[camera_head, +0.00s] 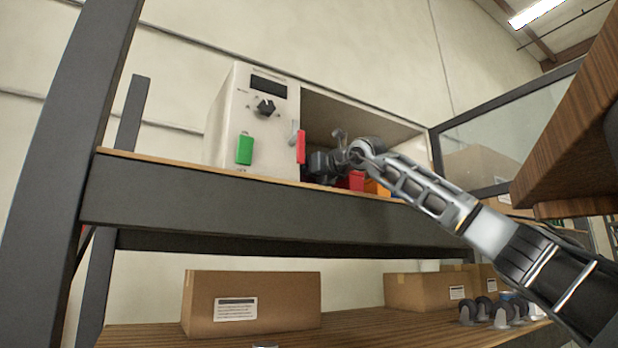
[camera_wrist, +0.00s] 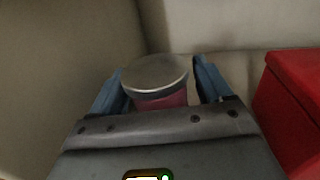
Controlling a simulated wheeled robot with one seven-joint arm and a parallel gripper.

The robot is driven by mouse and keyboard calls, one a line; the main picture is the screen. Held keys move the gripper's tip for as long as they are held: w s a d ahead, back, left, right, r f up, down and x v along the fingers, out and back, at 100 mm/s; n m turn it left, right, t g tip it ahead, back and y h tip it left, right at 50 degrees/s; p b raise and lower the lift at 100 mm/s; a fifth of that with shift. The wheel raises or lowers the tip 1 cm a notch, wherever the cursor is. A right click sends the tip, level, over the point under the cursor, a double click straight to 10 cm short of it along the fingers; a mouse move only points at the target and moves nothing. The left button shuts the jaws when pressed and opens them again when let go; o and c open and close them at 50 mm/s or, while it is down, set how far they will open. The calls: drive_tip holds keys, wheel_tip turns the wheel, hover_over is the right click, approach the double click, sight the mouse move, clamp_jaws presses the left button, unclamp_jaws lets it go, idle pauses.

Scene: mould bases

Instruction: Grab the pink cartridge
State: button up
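The pink cartridge (camera_wrist: 162,100) shows in the wrist view as a round pink body under a grey lid, between the two blue fingers of my gripper (camera_wrist: 160,76). The fingers stand on either side of it, with a narrow gap visible at the right finger. The gripper's body hides its lower part. In the head view my gripper (camera_head: 322,164) reaches into the open cavity of a cream machine (camera_head: 222,128). The cartridge cannot be made out there.
A red box (camera_wrist: 292,105) stands close to the right of my gripper; a red box (camera_head: 355,181) and an orange box (camera_head: 376,188) show in the cavity. The cavity walls are close. Cardboard boxes (camera_head: 270,287) sit on the lower shelf.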

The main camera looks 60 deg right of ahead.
drive_tip(key=c, duration=0.9)
drive_tip(key=shift+c, duration=0.4)
drive_tip(key=shift+r, duration=0.15)
